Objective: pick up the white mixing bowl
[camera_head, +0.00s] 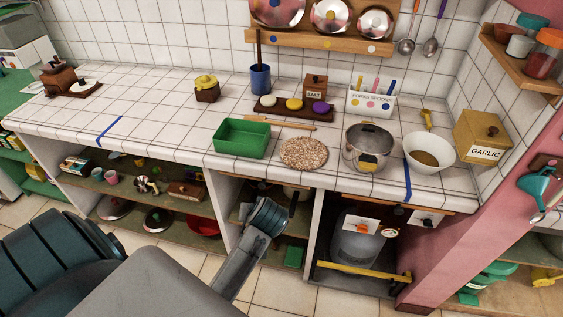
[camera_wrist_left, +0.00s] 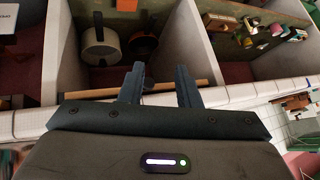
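A white round bowl (camera_head: 430,152) with a tan-brown patch inside stands on the tiled counter at the right, in the head view. My left gripper (camera_head: 292,197) is low in front of the counter, at the middle shelf compartment, well left of and below the bowl. Its fingertips are hard to make out there. In the left wrist view, the two dark fingers of my left gripper (camera_wrist_left: 158,82) are apart with nothing between them. My right gripper is not in view.
A steel pot (camera_head: 367,147) stands left of the bowl, and a garlic box (camera_head: 483,140) stands right. A round cork-like mat (camera_head: 303,153) and green tray (camera_head: 241,138) lie further left. Shelf dividers (camera_head: 225,205) rise beside my left gripper. The left counter is mostly clear.

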